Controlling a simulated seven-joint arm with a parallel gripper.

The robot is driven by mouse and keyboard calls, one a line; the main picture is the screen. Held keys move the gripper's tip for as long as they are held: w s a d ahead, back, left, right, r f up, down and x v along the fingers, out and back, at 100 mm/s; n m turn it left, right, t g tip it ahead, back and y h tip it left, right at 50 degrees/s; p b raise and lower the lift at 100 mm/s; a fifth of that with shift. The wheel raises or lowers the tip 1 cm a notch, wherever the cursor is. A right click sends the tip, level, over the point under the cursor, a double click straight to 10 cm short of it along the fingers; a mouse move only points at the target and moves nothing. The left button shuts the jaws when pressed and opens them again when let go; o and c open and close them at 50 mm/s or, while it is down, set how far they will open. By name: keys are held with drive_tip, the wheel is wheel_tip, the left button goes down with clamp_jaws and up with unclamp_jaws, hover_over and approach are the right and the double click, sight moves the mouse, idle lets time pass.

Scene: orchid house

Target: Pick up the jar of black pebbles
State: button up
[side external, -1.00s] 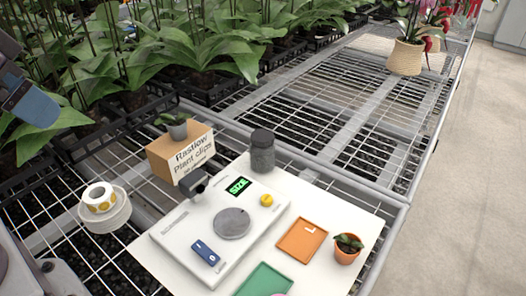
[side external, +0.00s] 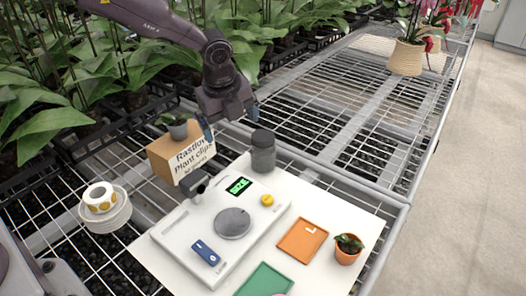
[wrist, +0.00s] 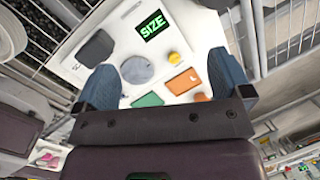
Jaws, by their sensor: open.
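The jar of black pebbles (side external: 263,155), dark with a dark lid, stands upright at the back corner of the white board in the side external view. I cannot make it out in the wrist view. My gripper (side external: 231,122) is open and empty. In the side external view it appears up and left of the jar, apart from it, its fingers pointing down. In the wrist view the two blue-grey fingers of my gripper (wrist: 164,80) are wide apart, with the board's contents below and between them.
A white scale-like device (side external: 180,235) with a lit display (side external: 238,186) is in front. Orange (side external: 302,240) and green (side external: 264,280) trays and a potted seedling (side external: 347,249) are nearby.

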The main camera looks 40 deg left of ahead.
sight(262, 136)
drive_tip(key=w+m+t, duration=0.2)
drive_tip(key=w+m, duration=0.5)
drive_tip(key=m, duration=0.4)
drive_tip(key=x, duration=0.7)
drive_tip(key=d+x, duration=0.1)
drive_tip(key=x, duration=0.3)
drive_tip(key=shift+w+a+f, duration=0.1)
drive_tip(key=shift+w+f, duration=0.05)
drive_tip(key=shift+f, duration=0.15)
drive_tip(key=c, duration=1.3)
